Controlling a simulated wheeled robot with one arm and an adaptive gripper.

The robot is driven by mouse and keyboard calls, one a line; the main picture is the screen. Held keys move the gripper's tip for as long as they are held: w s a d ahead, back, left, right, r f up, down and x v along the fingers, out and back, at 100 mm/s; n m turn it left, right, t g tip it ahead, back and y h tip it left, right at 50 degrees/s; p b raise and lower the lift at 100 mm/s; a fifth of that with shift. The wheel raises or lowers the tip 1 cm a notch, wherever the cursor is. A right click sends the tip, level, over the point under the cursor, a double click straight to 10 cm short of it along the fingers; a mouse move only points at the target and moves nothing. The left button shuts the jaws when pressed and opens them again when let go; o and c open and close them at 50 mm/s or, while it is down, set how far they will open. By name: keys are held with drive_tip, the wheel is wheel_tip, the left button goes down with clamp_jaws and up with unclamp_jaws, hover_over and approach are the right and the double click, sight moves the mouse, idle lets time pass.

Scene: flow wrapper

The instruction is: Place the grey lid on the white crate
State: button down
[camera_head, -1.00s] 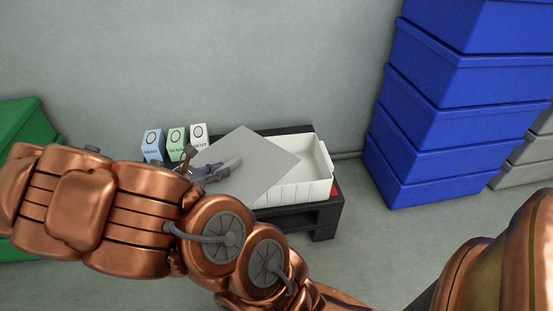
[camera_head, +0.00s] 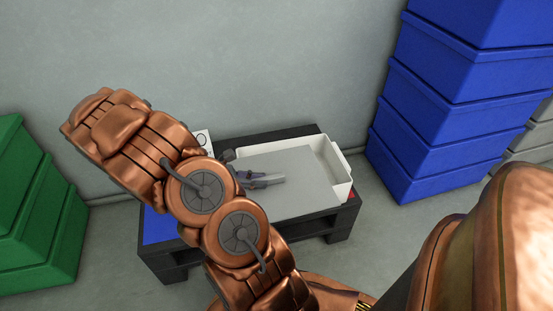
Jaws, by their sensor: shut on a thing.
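The grey lid (camera_head: 300,197) is a flat sheet that lies over much of the white crate (camera_head: 335,165). The crate's right end and a strip along its back stay uncovered, so the lid sits off toward the left and front. I cannot tell whether the lid touches the crate's rim. My gripper (camera_head: 272,180) is shut on the lid near its left part. The lid hides the crate's left part.
The crate stands on a low black table (camera_head: 325,228) with a blue patch (camera_head: 160,228) at its left. A white carton (camera_head: 203,138) shows partly behind my arm. Blue bins (camera_head: 440,110) are stacked at right, green bins (camera_head: 40,215) at left.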

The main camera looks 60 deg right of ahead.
sight(290, 152)
drive_tip(key=shift+w+d, duration=0.2)
drive_tip(key=shift+w, duration=0.1)
drive_tip(key=d+b, duration=0.1)
drive_tip(key=d, duration=0.4)
drive_tip(key=s+d+f+b, duration=0.1)
drive_tip(key=d+b, duration=0.1)
drive_tip(key=d, duration=0.3)
drive_tip(key=d+b, duration=0.1)
drive_tip(key=d, duration=0.4)
drive_tip(key=shift+s+d+f, duration=0.1)
drive_tip(key=shift+s+f, duration=0.1)
drive_tip(key=shift+f, duration=0.1)
drive_tip(key=shift+d+f+b, duration=0.15)
drive_tip(key=shift+f+b, duration=1)
drive_tip(key=shift+f, duration=0.55)
drive_tip(key=shift+f, duration=0.1)
drive_tip(key=c, duration=1.1)
unclamp_jaws()
